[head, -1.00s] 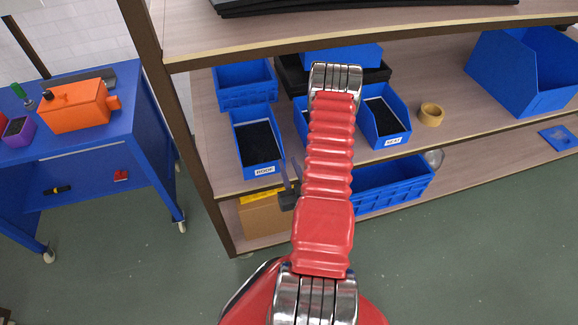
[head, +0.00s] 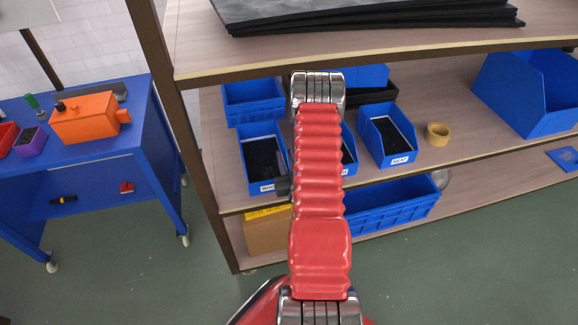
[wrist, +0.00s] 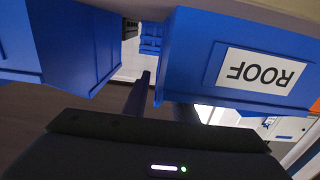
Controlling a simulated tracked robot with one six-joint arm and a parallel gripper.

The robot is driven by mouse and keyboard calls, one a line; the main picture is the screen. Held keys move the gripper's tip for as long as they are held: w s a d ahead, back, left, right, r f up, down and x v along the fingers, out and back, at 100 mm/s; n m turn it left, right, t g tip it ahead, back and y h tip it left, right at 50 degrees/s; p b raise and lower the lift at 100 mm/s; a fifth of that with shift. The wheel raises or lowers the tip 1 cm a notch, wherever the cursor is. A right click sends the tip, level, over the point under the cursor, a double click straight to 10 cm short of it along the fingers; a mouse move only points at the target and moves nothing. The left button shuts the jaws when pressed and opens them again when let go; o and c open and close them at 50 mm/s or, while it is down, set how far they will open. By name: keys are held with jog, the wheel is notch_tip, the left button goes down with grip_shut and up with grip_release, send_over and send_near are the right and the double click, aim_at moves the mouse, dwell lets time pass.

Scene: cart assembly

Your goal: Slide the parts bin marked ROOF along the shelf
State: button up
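The blue ROOF bin (head: 252,189) stands on the middle shelf at the left, with dark contents and a white label on its front. In the wrist view the ROOF bin (wrist: 190,62) is upside down, at the right, its label easy to read. My gripper (head: 284,186) is at the bin's front right corner in the head view. In the wrist view my gripper (wrist: 162,100) has its fingers apart. One finger is outside the bin's side wall; the other's tip is hidden behind the bin front, seemingly inside. I cannot tell whether either touches the wall.
A middle bin (head: 349,154), half hidden by my arm, and the SEAT bin (head: 377,146) stand to the right. A blue crate (head: 254,112) is behind the ROOF bin. A brown post (head: 190,140) bounds the shelf at the left. A tape roll (head: 438,133) lies further right.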

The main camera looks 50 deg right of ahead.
jog(key=shift+x, duration=0.9)
grip_shut()
